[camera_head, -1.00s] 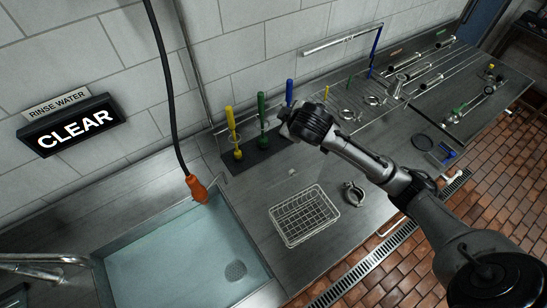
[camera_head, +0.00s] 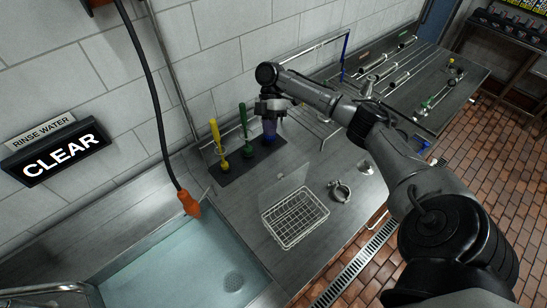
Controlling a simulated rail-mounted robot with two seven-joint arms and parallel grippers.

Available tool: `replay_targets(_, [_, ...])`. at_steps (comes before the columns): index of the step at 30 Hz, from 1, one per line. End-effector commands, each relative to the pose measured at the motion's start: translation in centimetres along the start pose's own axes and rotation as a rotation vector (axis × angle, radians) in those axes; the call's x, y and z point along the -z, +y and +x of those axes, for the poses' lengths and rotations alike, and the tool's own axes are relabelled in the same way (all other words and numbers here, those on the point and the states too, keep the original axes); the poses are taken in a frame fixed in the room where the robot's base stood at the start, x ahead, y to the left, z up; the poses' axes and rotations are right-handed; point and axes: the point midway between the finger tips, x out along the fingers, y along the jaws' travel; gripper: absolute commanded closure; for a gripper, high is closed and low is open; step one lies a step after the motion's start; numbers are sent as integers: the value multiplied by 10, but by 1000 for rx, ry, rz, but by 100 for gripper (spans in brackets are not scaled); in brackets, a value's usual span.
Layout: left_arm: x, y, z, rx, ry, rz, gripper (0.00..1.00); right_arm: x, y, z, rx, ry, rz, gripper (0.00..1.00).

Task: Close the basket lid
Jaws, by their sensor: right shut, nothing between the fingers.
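The wire basket (camera_head: 295,219) stands on the steel counter to the right of the sink. Its lid (camera_head: 286,192) shows as a faint, see-through panel standing up from the basket's back edge, so the basket is open at the top. My right gripper (camera_head: 269,116) is shut and empty. It is above and behind the basket, at the brush holder, pointing down in front of or over the blue brush (camera_head: 270,134); I cannot tell whether they touch. The gripper hides the top of that brush. My left gripper is not in view.
A yellow brush (camera_head: 216,137) and a green brush (camera_head: 244,125) stand in the dark holder (camera_head: 232,174). An orange nozzle (camera_head: 189,203) hangs over the water-filled sink (camera_head: 175,262). A metal clamp (camera_head: 340,191) lies right of the basket. Bare counter lies around the basket.

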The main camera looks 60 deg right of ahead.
Motion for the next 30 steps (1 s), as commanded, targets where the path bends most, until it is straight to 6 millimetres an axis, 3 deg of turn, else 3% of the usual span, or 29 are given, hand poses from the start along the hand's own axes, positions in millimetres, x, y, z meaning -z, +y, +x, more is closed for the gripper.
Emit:
replay_targets(5, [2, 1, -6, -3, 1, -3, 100, 0, -1, 18, 4, -3, -13, 100])
replay_targets(18, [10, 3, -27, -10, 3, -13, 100, 1, -1, 101, 2, -2, -11, 100])
replay_targets(30, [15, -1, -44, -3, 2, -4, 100, -1, -32, 116, -1, -3, -10, 100])
